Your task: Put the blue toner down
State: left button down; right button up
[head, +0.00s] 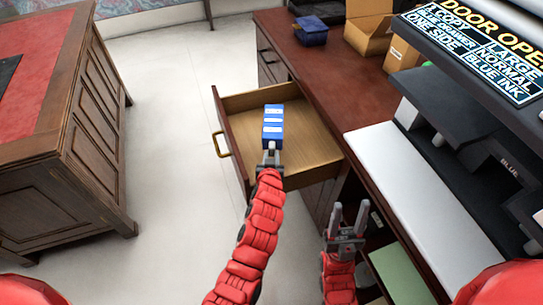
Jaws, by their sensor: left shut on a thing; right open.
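The blue toner (273,124) is a small blue block with pale label strips. My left gripper (271,147) is shut on its near end. The toner shows over the open, wooden drawer (305,150) of the red-topped desk; I cannot tell whether it touches the drawer floor. The drawer looks empty apart from that. My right gripper (346,215) is open and empty, below and to the right of the drawer, beside the cabinet.
A dark blue box (310,30) and open cardboard boxes (368,25) stand on the desktop (340,80). A printer (470,130) with a display panel (480,45) is at the right. Another wooden desk (60,140) stands at the left, with clear floor between.

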pick_arm(q)
jog(key=shift+s+f+b, duration=0.1)
jog(key=shift+f+b, duration=0.5)
jog(key=shift+b, duration=0.05)
